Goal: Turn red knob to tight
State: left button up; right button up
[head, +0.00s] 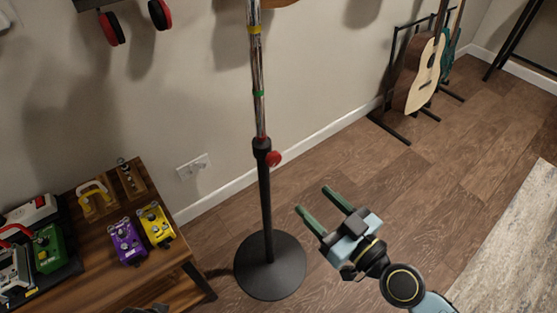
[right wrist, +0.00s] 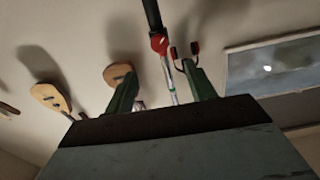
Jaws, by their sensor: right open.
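The red knob (head: 274,158) is on the right side of the collar of a tall stand. The stand has a chrome upper pole (head: 259,110), a black lower pole (head: 265,205) and a round black base (head: 270,283). My right gripper (head: 313,199) is open and empty, to the right of and below the knob in the head view, apart from it. In the right wrist view the red knob (right wrist: 158,43) shows beyond and between the two green fingers (right wrist: 163,90).
A wooden table (head: 187,240) at the left holds a purple pedal (head: 126,241), a yellow pedal (head: 156,224) and a green pedal (head: 47,248). Guitars on a rack (head: 391,124) stand at the back right. A rug (head: 520,240) lies at the right. The floor between is clear.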

jog(key=p, duration=0.2)
send_near(276, 161)
jog(key=x, duration=0.2)
jog(key=p+x, duration=0.1)
jog(key=x, duration=0.4)
jog(key=shift+w+a, duration=0.2)
jog(key=shift+w, duration=0.05)
pick_arm(q)
jog(key=s+a+f, duration=0.1)
jog(key=s+f, duration=0.5)
jog(key=shift+g, duration=0.3)
pick_arm(e)
jog(key=shift+w+a, duration=0.45)
jog(key=shift+w, duration=0.15)
pick_arm(q)
jog(key=shift+a+f, duration=0.1)
pick_arm(e)
jog(key=c, duration=1)
